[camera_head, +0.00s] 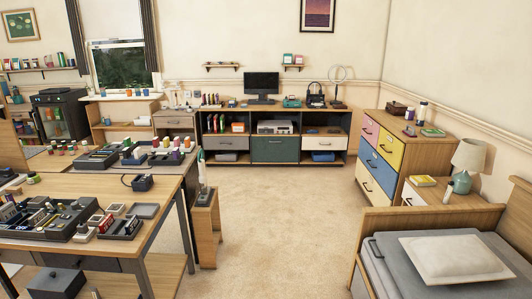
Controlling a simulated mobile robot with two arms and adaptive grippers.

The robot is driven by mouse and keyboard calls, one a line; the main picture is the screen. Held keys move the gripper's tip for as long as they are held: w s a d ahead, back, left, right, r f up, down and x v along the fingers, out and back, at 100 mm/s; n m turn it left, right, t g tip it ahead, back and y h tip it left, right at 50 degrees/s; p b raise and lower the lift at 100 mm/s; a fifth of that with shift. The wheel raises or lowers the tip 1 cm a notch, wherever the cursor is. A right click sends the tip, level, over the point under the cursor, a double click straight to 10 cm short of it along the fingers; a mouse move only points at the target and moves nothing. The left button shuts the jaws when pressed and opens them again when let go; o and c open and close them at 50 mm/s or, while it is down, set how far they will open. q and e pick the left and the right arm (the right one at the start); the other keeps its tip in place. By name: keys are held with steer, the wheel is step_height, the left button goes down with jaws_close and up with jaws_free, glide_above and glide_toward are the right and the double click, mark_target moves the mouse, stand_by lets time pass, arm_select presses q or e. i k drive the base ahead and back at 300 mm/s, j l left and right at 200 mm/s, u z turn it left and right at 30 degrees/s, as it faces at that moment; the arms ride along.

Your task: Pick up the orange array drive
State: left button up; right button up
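I cannot make out an orange array drive for certain; many items are too small to tell. A dark tray of small devices (50,218) lies on the near wooden table at the left. A red-orange item (238,127) sits in the upper left shelf bay of the long cabinet at the back wall; I cannot tell what it is. Neither of my grippers is in view.
The near wooden table (165,190) fills the left side. A narrow wooden stand (207,232) is beside it. A black monitor (262,83) stands on the back cabinet. A coloured drawer chest (385,155) and bed (385,255) are right. The carpet (285,220) between is clear.

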mark_target(187, 141)
steer(key=i, duration=0.7)
steer(key=i+u, duration=0.15)
steer(key=i, duration=0.6)
steer(key=i+l, duration=0.2)
steer(key=i, duration=0.5)
